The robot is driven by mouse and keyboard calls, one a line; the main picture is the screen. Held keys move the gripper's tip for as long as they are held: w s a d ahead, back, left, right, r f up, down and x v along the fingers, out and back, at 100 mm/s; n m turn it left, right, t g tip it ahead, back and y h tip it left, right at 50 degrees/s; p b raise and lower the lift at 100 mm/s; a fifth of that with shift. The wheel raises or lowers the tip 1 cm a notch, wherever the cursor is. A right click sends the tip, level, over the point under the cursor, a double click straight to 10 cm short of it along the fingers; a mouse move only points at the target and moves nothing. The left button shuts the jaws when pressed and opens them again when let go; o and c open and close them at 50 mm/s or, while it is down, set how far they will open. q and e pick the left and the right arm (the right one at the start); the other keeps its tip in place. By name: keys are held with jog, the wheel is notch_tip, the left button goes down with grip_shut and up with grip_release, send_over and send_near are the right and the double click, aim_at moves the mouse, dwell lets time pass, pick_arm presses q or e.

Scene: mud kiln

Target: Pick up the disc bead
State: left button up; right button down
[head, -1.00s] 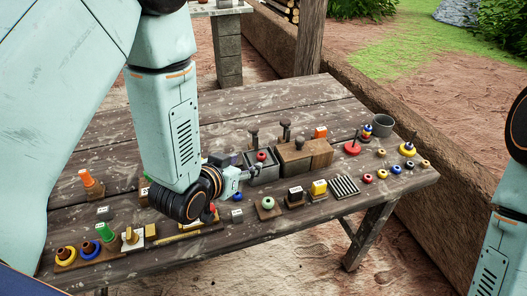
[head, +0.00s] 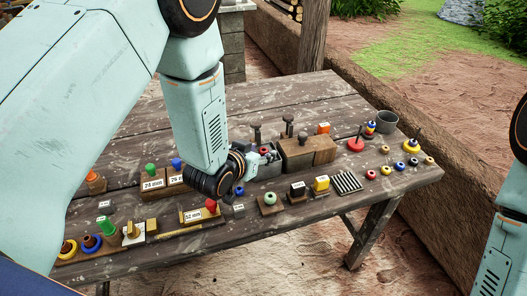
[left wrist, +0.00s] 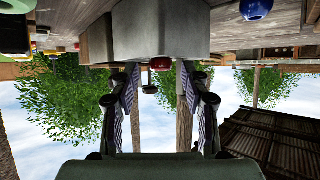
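I cannot tell for sure which bead is the disc bead. A small round red bead (head: 264,151) shows at the grey box (head: 268,171), right by my left gripper (head: 270,156). In the left wrist view, which is upside down, the red bead (left wrist: 160,64) sits between the two fingertips of my left gripper (left wrist: 160,76), beside the grey box (left wrist: 160,30). The fingers are apart, with no clear contact on the bead. The left wrist hides part of the table. My right arm shows at the right edge, but its gripper is out of view.
A wooden box (head: 308,153) with upright dark knobs stands right of the grey box. Several small beads (head: 386,170) lie at the table's right end near a grey cup (head: 387,121). A blue bead (head: 239,190) is below the wrist. Labelled blocks line the front.

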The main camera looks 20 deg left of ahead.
pick_arm(q)
jog(key=shift+c, duration=0.8)
jog(key=shift+w+f, duration=0.15)
jog(key=c, duration=0.3)
jog(key=shift+c, duration=1.1)
notch_tip(320, 180, up, 10)
jog(key=p, duration=0.2)
